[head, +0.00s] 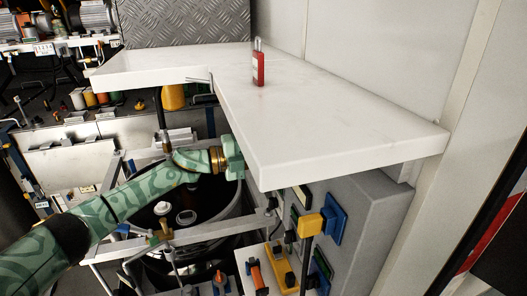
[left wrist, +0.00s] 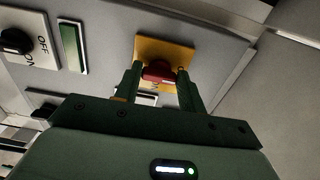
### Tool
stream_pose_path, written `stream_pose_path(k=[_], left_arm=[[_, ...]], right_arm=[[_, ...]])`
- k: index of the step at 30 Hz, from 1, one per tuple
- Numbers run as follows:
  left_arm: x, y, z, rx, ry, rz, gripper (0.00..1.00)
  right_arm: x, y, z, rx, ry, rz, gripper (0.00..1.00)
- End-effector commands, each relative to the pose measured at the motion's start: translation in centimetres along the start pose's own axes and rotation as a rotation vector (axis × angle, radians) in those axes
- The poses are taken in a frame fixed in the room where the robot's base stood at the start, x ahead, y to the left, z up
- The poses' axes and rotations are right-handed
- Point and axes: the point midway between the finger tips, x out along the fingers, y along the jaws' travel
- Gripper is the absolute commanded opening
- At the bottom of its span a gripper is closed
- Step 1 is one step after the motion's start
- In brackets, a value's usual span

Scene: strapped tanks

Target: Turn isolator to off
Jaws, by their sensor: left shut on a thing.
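The isolator is a red rotary knob (left wrist: 157,71) on a yellow plate (left wrist: 150,46), fixed to a grey panel in the left wrist view. My left gripper (left wrist: 158,80) has one finger on each side of the knob and is shut on it. The markings on the yellow plate are too small or covered to read. In the head view my left gripper's body (head: 232,158) is at the counter's left edge; its fingers and the isolator are hidden behind the white counter (head: 300,125). My right gripper is not in view.
A red padlock (head: 258,68) stands on the counter. Below the counter, a grey box (head: 372,215) carries a yellow plug (head: 310,225) on a blue socket. In the wrist view a black OFF/ON knob (left wrist: 15,40) and a green strip (left wrist: 72,46) sit left of the isolator.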

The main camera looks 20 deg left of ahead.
Motion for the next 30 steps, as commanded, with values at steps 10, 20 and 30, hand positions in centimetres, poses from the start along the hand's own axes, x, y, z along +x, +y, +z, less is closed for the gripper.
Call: stream_pose_path(k=[10,20,30], left_arm=[[-0.1,-0.1,0.1,-0.001,-0.002,-0.001,0.62],[-0.8,0.1,0.1,0.000,-0.003,0.001,0.62],[-8.7,0.5,0.1,0.000,-0.003,0.004,0.62]], right_arm=[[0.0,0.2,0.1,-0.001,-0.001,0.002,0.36],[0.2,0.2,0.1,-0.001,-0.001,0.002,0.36],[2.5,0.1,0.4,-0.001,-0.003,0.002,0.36]])
